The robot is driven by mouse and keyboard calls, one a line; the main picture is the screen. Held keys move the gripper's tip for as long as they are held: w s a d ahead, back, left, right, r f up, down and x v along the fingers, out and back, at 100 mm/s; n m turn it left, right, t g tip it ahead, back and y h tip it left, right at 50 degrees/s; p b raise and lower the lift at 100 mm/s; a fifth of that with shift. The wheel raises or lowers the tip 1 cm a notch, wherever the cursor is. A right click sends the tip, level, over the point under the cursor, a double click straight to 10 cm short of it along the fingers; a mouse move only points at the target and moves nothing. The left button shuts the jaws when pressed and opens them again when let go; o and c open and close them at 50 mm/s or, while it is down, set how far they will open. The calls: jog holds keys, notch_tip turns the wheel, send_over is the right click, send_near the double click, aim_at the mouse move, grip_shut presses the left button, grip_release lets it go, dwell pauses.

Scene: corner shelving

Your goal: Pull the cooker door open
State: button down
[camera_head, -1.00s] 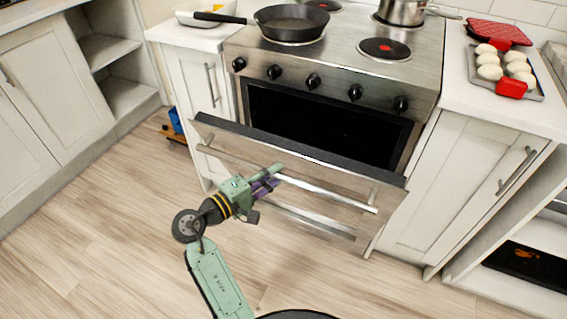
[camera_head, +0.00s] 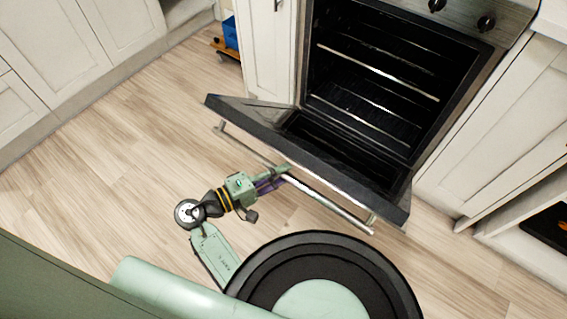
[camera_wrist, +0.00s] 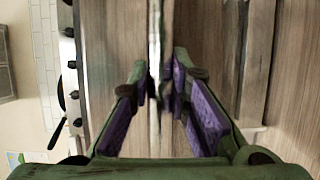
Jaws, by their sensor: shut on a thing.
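The cooker door (camera_head: 320,160) is tilted well down and out, with the dark oven inside (camera_head: 390,75) showing behind it. Its long metal handle (camera_head: 325,201) runs along the door's outer face. My gripper (camera_head: 282,174) is shut on the handle left of its middle. In the wrist view my gripper (camera_wrist: 160,85) has its purple-padded fingers on either side of the upright-looking handle bar (camera_wrist: 155,40). The exact contact at the fingertips is blurred there.
Wire racks (camera_head: 380,72) are inside the oven. White cabinets stand on both sides of the cooker, with the right one (camera_head: 490,130) close to the door. Wood floor (camera_head: 130,140) is clear at left.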

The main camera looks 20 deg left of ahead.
jog(key=shift+f, duration=0.15)
jog(key=c, duration=1.5)
grip_release()
jog(key=shift+a, duration=0.1)
jog(key=v, duration=0.7)
jog(key=shift+s, duration=0.2)
jog(key=shift+a, duration=0.15)
